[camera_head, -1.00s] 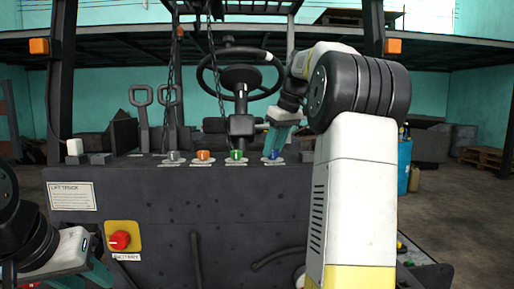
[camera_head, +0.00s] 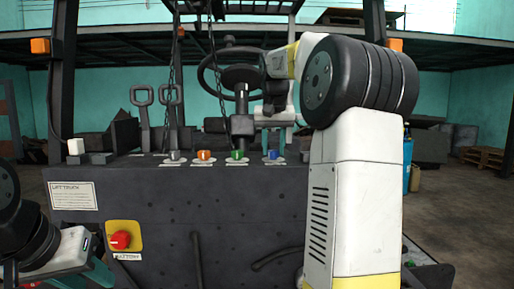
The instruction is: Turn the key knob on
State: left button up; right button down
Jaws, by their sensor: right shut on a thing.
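The steering column (camera_head: 241,106) stands behind the forklift's dark panel (camera_head: 200,215). My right gripper (camera_head: 277,137) is just right of the column, below the steering wheel (camera_head: 222,60). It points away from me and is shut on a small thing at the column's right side. This fits the key knob, but the gripper hides it, so its turn angle cannot be seen. My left gripper (camera_head: 80,277) is low at the left, away from the column. Its teal fingers look apart and empty, partly cut by the bottom edge.
Grey (camera_head: 174,155), orange (camera_head: 204,155), green (camera_head: 237,155) and blue (camera_head: 273,155) knobs line the panel top, below the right gripper. A red battery knob (camera_head: 120,240) is near my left gripper. Chains (camera_head: 168,100) hang left of the column. Levers (camera_head: 142,105) stand further left.

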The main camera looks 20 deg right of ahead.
jog(key=shift+m+h, duration=0.3)
jog(key=shift+m, duration=0.6)
jog(key=shift+g, duration=0.3)
jog(key=c, duration=1)
grip_release()
jog(key=shift+o, duration=0.2)
jog(key=v, duration=0.8)
jog(key=shift+f, duration=0.1)
